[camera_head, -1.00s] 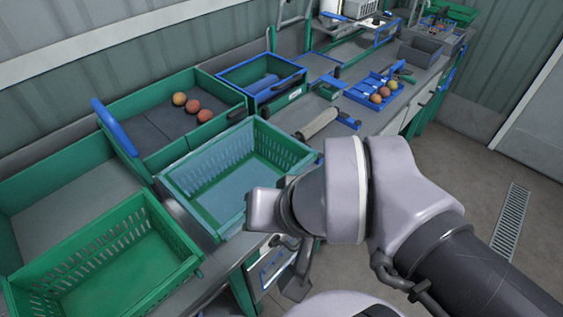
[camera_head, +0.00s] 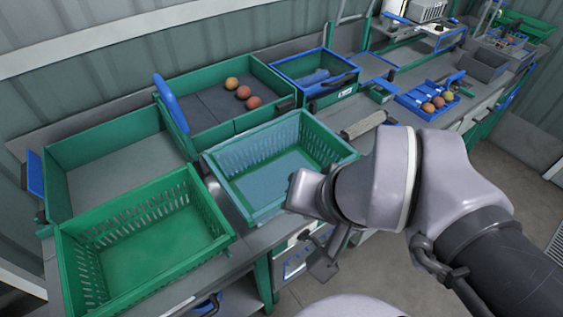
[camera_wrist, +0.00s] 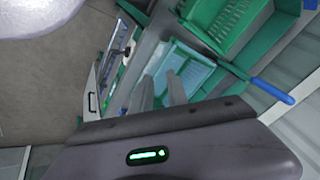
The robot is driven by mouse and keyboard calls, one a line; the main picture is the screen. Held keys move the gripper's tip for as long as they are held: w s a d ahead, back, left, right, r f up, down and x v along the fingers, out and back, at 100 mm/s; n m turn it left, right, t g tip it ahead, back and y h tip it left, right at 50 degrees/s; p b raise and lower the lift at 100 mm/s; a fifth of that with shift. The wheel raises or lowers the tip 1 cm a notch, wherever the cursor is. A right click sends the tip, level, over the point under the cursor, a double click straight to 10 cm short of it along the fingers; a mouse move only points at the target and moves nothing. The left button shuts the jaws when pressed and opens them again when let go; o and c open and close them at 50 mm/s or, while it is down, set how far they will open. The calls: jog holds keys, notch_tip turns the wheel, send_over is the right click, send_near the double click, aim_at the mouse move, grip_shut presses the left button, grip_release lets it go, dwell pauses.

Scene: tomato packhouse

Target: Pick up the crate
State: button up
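Two open, slatted crates stand on the bench in the head view. One is a bright green crate (camera_head: 150,203) at the lower left. The other is a teal-green crate (camera_head: 232,163) with a pale blue inside, near the middle, close to my wrist. Both look empty. In the wrist view the pale-floored crate (camera_wrist: 188,72) lies just beyond the fingertips. My gripper (camera_wrist: 161,80) shows there as two grey fingers with a gap between them and nothing held. The arm covers the right front corner of the teal crate in the head view.
A green sorting tray (camera_head: 205,108) with three tomatoes stands behind the crates, with a blue-rimmed box (camera_head: 330,92) beside it. A blue tray (camera_head: 412,103) with more tomatoes is farther right. A wooden-looking roller (camera_head: 363,125) lies near the teal crate. Floor right of the bench is clear.

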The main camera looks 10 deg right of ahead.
jog(key=o, duration=0.4)
jog(key=w+d+r+m+p, duration=0.1)
jog(key=w, duration=0.1)
jog(key=w+d+m+g+p, duration=0.1)
jog(key=w+m+p, duration=0.1)
jog(key=w+d+r+m+g+p, duration=0.1)
jog(key=w+p, duration=0.1)
jog(key=w, duration=0.1)
jog(key=shift+w+d+r+h, duration=0.1)
jog(key=shift+d+r+h, duration=0.2)
jog(key=shift+d, duration=0.1)
jog(key=w+d+f+m+g+p, duration=0.1)
jog(key=w+d+f+m+p, duration=0.15)
jog(key=w+d+m, duration=0.2)
jog(key=shift+g, duration=0.3)
jog(key=b+x, duration=0.2)
jog(key=x, duration=0.4)
jog(key=b+x, duration=0.2)
jog(key=x, duration=0.5)
jog(key=w+b+x, duration=0.1)
jog(key=b+x, duration=0.2)
jog(key=x, duration=0.3)
jog(key=shift+d+f, duration=0.1)
jog(key=shift+d, duration=0.2)
jog(key=shift+c, duration=0.5)
grip_shut()
